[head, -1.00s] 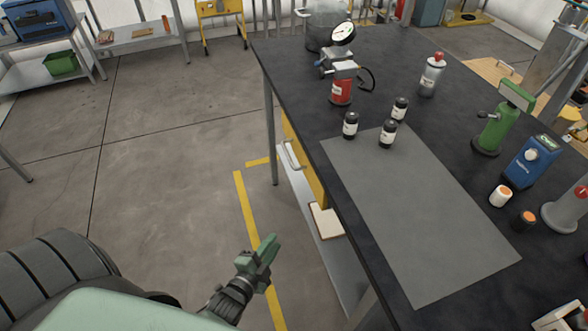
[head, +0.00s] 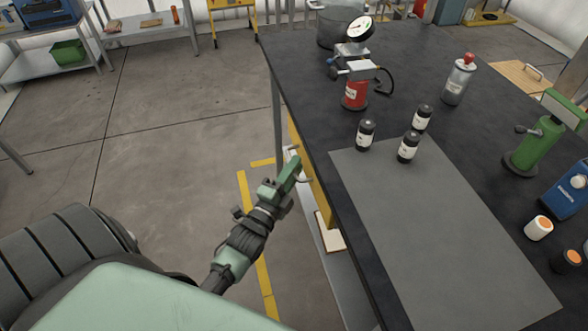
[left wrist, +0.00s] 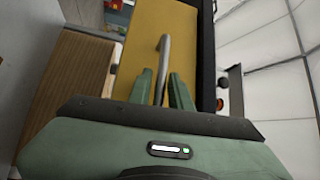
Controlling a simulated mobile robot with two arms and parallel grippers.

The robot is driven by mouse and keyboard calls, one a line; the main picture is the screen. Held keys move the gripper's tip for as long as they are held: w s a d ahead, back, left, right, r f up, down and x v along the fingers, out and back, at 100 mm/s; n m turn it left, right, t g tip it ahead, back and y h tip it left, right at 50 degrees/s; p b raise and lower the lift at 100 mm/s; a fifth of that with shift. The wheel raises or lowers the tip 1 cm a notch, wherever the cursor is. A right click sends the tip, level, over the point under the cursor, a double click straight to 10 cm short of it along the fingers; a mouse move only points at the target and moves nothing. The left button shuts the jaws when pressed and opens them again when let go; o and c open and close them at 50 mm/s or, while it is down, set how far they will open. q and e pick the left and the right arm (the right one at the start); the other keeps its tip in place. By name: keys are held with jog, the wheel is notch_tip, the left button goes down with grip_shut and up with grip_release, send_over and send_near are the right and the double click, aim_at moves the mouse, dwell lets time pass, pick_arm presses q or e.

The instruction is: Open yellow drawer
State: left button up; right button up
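The yellow drawer (head: 322,204) is under the dark worktop, its front seen edge-on in the head view. In the left wrist view its yellow front (left wrist: 163,28) fills the upper middle, with a grey metal bar handle (left wrist: 164,62) on it. The handle also shows in the head view (head: 305,180), right by my fingertips. My left gripper (head: 293,168) is at the drawer front. In the left wrist view its two green fingers (left wrist: 161,88) stand apart with the handle between them, and gaps show on both sides. My right gripper is not in view.
The dark worktop (head: 285,62) carries a grey mat (head: 440,235), small black bottles (head: 407,147), a red gauge device (head: 355,94) and a green tool (head: 538,140). A lower shelf (head: 332,265) runs beneath. The floor to the left is clear.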

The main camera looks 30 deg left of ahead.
pick_arm(q)
grip_shut()
dwell(1.4)
